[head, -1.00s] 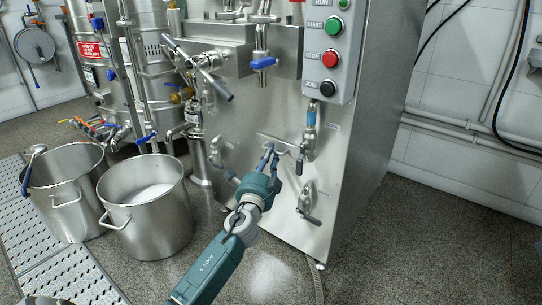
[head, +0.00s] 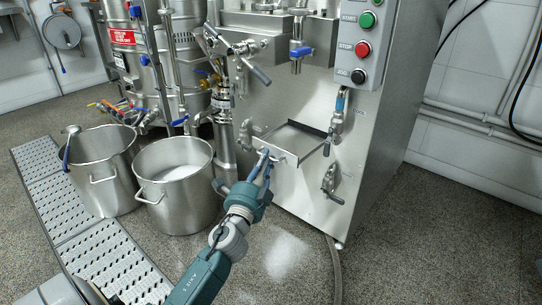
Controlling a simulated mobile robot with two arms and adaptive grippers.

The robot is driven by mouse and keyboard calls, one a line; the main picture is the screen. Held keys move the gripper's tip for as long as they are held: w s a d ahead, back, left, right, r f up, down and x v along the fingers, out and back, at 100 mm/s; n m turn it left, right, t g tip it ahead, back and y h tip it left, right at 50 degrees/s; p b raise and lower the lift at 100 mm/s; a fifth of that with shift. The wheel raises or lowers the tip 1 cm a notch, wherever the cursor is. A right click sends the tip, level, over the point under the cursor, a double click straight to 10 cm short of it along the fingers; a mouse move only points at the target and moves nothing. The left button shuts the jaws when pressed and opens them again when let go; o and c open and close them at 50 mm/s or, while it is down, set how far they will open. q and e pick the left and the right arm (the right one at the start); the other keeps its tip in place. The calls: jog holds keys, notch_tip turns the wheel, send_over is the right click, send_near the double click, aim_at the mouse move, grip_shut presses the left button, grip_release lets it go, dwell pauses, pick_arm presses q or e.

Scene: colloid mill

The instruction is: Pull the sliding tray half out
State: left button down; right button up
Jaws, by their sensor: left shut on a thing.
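The sliding tray (head: 296,137) is a shallow metal tray that sticks partly out of the front of the steel machine (head: 300,88). Its flat inside surface shows from above. My left gripper (head: 264,163) is at the tray's front edge, toward its left end, and is shut on the tray there. The exact contact at the fingertips is small and partly hidden by the fingers. My right gripper is not in view.
Valve handles flank the tray, one on the left (head: 245,133) and one on the right (head: 335,128), with another lower right (head: 330,182). Two steel pots (head: 176,186) (head: 102,170) stand left on the floor. A hose (head: 336,268) runs along the floor. Floor at right is clear.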

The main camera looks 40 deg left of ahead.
pick_arm(q)
jog(key=shift+s, duration=0.55)
jog(key=shift+w+f, duration=0.1)
jog(key=c, duration=1.7)
grip_release()
jog(key=v, duration=1.2)
